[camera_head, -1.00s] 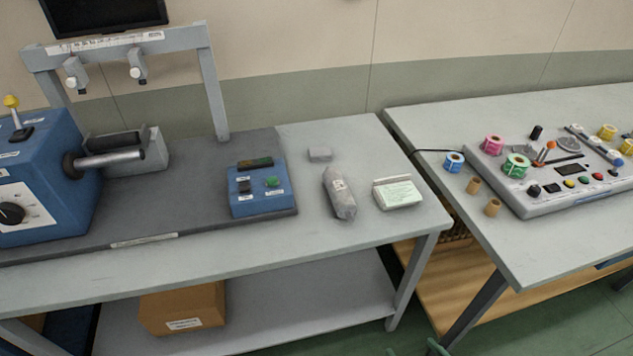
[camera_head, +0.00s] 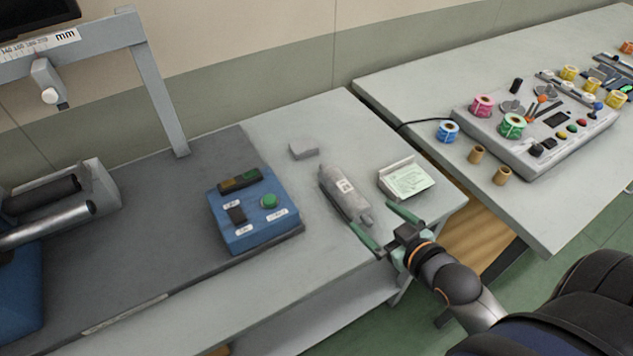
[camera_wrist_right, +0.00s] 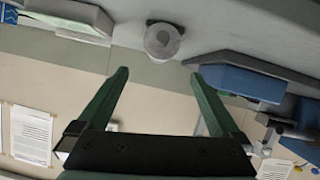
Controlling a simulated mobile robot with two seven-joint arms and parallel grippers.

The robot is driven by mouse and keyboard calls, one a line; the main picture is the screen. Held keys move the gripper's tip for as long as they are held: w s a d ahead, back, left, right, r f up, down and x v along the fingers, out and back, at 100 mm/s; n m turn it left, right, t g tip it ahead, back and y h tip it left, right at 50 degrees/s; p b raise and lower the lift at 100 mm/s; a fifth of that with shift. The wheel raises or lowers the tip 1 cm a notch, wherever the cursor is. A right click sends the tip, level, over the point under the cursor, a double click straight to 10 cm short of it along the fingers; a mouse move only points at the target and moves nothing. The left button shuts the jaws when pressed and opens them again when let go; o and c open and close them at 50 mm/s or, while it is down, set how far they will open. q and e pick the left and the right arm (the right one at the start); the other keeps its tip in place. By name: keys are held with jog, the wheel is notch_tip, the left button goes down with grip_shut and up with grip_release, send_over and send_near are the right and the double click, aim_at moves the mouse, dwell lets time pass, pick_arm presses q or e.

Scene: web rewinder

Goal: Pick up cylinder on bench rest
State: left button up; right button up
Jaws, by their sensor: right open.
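In the right wrist view the cylinder (camera_wrist_right: 163,41) shows end-on as a round pale disc, beyond and between the fingertips. My right gripper (camera_head: 371,214) is open and empty at the near end of the cylinder, with its green fingers on either side of that end's line. The open fingers also show in the right wrist view (camera_wrist_right: 159,75). My left gripper is not in view.
A blue control box (camera_head: 252,215) stands left of the cylinder, and a small grey block (camera_head: 303,150) behind it. A white box with a green label (camera_head: 407,180) sits close on the right. A second table (camera_head: 400,95) carries a console and tape rolls.

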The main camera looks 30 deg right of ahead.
aim_at(346, 192)
jog(key=shift+w+a+r, duration=0.1)
jog(key=shift+w+r, duration=0.05)
jog(key=shift+w, duration=0.5)
jog(key=x, duration=0.6)
jog(key=shift+w, duration=0.15)
jog(key=shift+f+b+x, duration=0.2)
jog(key=shift+x, duration=1.2)
jog(key=shift+f+b+x, duration=0.15)
jog(key=shift+x, duration=1.2)
grip_shut()
jog(key=shift+r, duration=0.2)
